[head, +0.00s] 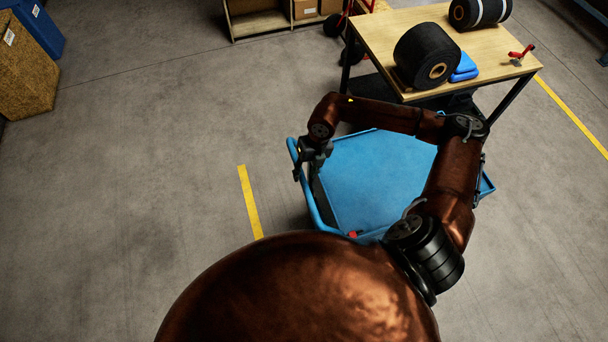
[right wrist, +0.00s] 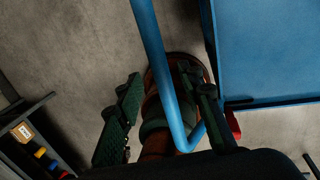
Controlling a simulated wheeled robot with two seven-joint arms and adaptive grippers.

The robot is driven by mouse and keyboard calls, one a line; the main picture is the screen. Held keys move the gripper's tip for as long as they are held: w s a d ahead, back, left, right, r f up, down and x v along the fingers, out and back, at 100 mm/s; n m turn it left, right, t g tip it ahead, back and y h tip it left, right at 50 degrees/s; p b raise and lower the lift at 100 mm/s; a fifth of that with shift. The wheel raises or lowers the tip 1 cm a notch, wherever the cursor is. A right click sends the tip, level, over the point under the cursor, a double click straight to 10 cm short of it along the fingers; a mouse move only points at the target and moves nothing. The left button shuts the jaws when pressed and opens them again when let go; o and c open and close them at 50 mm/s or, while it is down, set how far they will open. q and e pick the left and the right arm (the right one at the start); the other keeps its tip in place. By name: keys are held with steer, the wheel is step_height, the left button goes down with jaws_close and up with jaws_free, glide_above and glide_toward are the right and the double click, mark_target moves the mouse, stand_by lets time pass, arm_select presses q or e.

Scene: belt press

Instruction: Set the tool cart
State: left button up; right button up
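The blue tool cart (head: 380,180) stands on the floor in front of me, its flat top bare where it shows. A blue tube handle (head: 312,208) runs along its left side. My right gripper (head: 308,170) is at this handle, with my right arm reaching across above the cart. In the right wrist view the handle bar (right wrist: 164,78) passes between the two spread fingers of the right gripper (right wrist: 165,112), closer to the right finger. The fingers look open, and I see no clear grip on the bar. The cart top (right wrist: 265,55) shows at right. My left gripper is out of view.
A wooden table (head: 390,28) stands behind the cart, close to it, with black rolls (head: 427,56), a blue folded cloth (head: 464,68) and a red-handled tool (head: 522,53). A small red part (head: 352,234) sits at the cart's near edge. Floor at left is free.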

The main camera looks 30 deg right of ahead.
steer(key=shift+w+a+f, duration=0.1)
steer(key=shift+a+f, duration=0.05)
steer(key=shift+f, duration=0.9)
steer(key=shift+a+f, duration=0.1)
steer(key=shift+f, duration=0.25)
steer(key=c, duration=0.7)
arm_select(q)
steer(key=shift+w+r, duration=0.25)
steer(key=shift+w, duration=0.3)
arm_select(e)
jaws_close()
